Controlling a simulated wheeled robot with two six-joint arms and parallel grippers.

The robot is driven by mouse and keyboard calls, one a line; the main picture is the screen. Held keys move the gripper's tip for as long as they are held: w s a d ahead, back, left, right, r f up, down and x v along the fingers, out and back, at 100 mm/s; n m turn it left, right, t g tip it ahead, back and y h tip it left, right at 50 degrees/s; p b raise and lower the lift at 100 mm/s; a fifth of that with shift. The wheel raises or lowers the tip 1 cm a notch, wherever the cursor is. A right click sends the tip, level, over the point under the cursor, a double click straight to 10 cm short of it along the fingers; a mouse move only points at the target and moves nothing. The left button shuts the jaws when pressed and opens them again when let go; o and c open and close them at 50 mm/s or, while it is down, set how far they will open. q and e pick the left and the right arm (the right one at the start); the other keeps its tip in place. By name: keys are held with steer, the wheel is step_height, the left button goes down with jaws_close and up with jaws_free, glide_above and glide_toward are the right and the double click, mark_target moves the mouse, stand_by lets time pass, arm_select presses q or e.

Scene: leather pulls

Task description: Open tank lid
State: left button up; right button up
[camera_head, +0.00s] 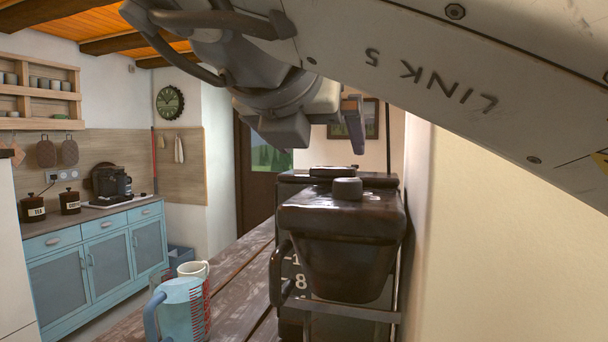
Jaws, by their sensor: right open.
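A dark brown, worn tank (350,262) stands on the wooden table, close to the wall at right. Its lid (330,215) lies flat on top and looks closed, with a round knob (346,188) on it. My right gripper (350,135) is open and empty, above and behind the knob and apart from it. Its arm comes in from the upper right and hides part of the scene. My left gripper is not in view.
A blue measuring jug (181,312) and a white mug (194,268) stand left of the tank on the wooden table (238,285). Another dark flat top (333,172) shows behind the knob. A cream wall (500,260) closes off the right. Blue cabinets (105,258) stand far left.

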mark_target(333, 167)
steer(key=x, duration=0.9)
steer(key=shift+w+d, duration=0.1)
steer(key=shift+w, duration=0.1)
jaws_close()
steer(key=r+p, duration=0.1)
steer(key=p, duration=0.1)
steer(key=r+g+p, duration=0.1)
steer(key=p, duration=0.2)
steer(key=shift+w+d+r, duration=0.1)
steer(key=shift+w+r, duration=0.2)
steer(key=shift+w+d+r+p, duration=0.15)
steer(key=shift+w+r+p, duration=0.3)
steer(key=shift+r, duration=0.1)
steer(key=shift+w+d+r+p, duration=0.1)
steer(key=shift+w+r+p, duration=0.25)
steer(key=shift+r, duration=0.2)
steer(key=shift+w+d+r+p, duration=0.2)
steer(key=shift+w+r+p, duration=0.45)
